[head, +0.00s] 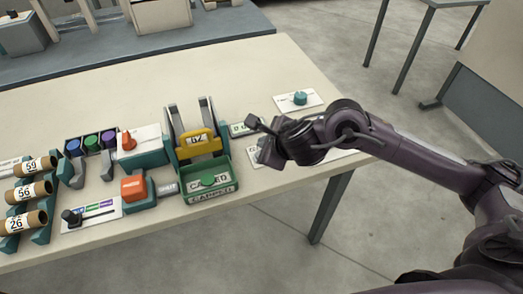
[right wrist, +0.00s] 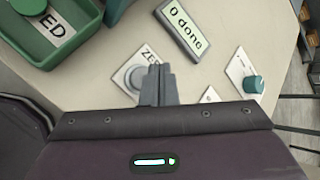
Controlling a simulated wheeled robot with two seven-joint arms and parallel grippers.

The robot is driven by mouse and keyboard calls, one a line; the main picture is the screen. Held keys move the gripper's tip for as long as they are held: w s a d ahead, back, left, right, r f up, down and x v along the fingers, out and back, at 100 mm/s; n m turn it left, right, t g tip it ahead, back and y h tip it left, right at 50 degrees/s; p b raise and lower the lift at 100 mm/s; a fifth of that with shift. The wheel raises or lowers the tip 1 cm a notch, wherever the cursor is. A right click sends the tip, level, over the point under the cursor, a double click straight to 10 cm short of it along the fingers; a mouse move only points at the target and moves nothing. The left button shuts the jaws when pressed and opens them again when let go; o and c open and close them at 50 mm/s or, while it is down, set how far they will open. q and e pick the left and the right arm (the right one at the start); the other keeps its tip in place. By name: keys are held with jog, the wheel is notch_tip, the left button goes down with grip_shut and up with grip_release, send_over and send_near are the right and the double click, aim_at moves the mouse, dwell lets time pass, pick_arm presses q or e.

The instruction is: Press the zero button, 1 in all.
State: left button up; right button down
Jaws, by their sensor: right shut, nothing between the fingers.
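The zero button (right wrist: 135,78) is a round grey button on a white plate marked "ZE", the rest of the label being covered by my right gripper. In the right wrist view my right gripper (right wrist: 158,70) is shut and empty, its fingertips overlapping the right side of that plate. I cannot tell whether the fingertips touch the button or hover above it. In the head view the right gripper (head: 266,150) is over the table's right part, between the green tray and the arm's wrist, and the button is hidden there. My left gripper is not in view.
A display reading "0 done" (right wrist: 183,29) stands beyond the button plate. A teal knob (right wrist: 253,84) is on a white plate to the right. The green tray (head: 229,179) and a winder with a yellow block (head: 199,142) stand left of my gripper. Numbered rolls (head: 28,192) lie far left.

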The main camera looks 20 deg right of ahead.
jog(key=shift+r+p, duration=1.2)
jog(key=shift+r, duration=0.65)
